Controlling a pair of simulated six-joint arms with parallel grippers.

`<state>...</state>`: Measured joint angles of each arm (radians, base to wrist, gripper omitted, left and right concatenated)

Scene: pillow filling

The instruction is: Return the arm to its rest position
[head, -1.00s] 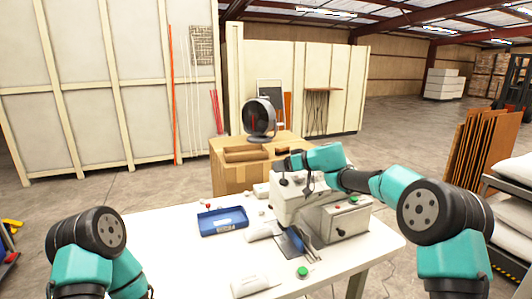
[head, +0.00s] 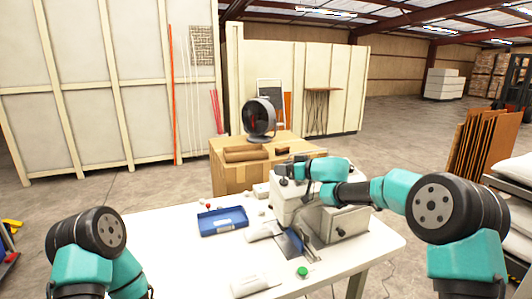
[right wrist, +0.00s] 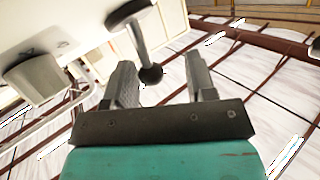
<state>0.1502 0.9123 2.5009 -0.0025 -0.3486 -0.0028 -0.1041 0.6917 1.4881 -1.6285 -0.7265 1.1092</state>
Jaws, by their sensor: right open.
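My right arm reaches in from the right over the white filling machine (head: 342,222) on the table. Its gripper (head: 286,171) is small and partly lost against the machine's top in the head view. In the right wrist view the two grey fingers (right wrist: 161,80) stand apart with nothing clamped between them. A metal lever with a black ball knob (right wrist: 151,75) shows between the fingers, and I cannot tell how far off it is. Of my left arm only teal and black links show at lower left; its gripper is out of view.
A cardboard box (head: 232,178) and a round fan (head: 258,118) stand behind. The table's left part is clear.

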